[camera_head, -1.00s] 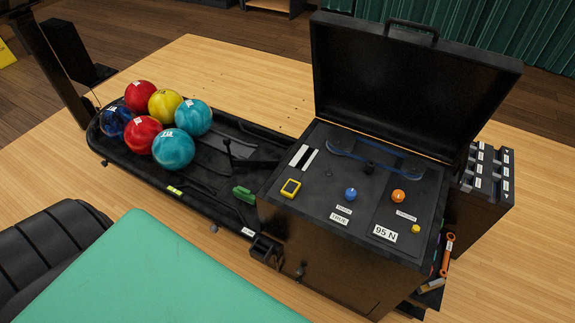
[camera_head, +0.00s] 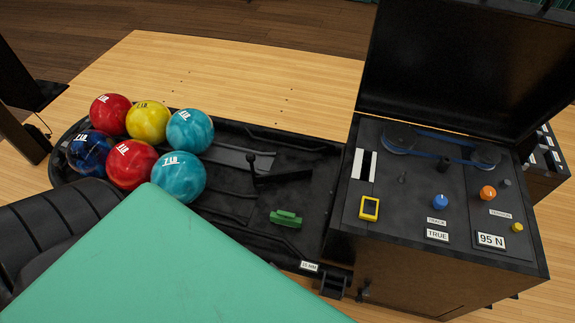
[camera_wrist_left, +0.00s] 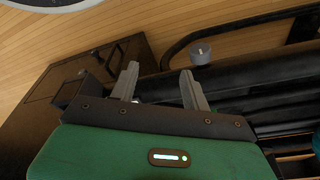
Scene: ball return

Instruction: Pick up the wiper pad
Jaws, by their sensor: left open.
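The wiper pad, a small green block (camera_head: 286,218), lies on the black ball tray (camera_head: 235,225), near its right end beside the machine box. My right gripper is in neither view.
Several balls, including a yellow ball (camera_head: 149,120), fill the tray's left end. A thin black lever (camera_head: 252,165) stands behind the pad. The black machine box (camera_head: 400,190) with raised lid (camera_head: 465,60) stands to the right. A grey cylinder (camera_wrist_left: 201,54) shows in the wrist view.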

